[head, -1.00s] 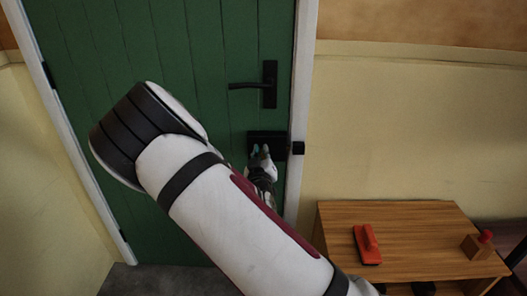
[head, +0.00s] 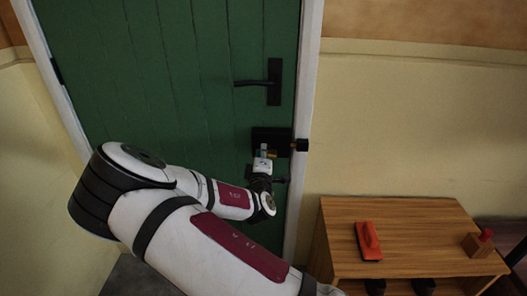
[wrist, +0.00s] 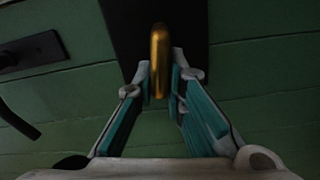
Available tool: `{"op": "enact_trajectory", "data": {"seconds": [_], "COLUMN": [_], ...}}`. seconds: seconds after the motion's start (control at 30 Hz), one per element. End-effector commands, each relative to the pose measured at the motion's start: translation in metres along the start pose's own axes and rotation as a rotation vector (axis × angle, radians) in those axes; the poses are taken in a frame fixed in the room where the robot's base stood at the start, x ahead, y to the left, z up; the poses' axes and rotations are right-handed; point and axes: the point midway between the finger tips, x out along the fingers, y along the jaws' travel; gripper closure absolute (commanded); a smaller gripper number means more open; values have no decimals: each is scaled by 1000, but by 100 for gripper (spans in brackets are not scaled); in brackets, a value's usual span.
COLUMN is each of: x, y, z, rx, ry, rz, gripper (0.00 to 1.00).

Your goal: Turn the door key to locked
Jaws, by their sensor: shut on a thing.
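The brass key (wrist: 159,50) stands out from the black lock plate (wrist: 195,22) in the wrist view. Its bow is seen nearly edge on, upright in that picture. My gripper (wrist: 160,78) has its teal-padded fingers on both sides of the bow and is shut on it. In the head view the black lock (head: 268,137) sits low on the right edge of the green door (head: 180,80). My gripper (head: 264,156) is right at its front and mostly hides the key there. The key's shaft and keyhole are hidden.
A black lever handle (head: 272,82) is above the lock. A black keeper (head: 301,145) is on the white door frame (head: 309,60).

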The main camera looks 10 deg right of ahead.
Motion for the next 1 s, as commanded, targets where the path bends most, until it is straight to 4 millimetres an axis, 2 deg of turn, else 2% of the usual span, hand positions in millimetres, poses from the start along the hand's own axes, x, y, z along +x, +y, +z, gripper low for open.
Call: {"op": "enact_trajectory", "data": {"seconds": [0.33,0.9,0.93,1.0], "x": [0,0,0,0], "y": [-4,-5,-5,-4], "z": [0,0,0,0], "rx": [-158,-191,-191,-190], "ry": [1,0,0,0], "rz": [-1,-2,-2,-2], "gripper": [100,100,86,71]}}
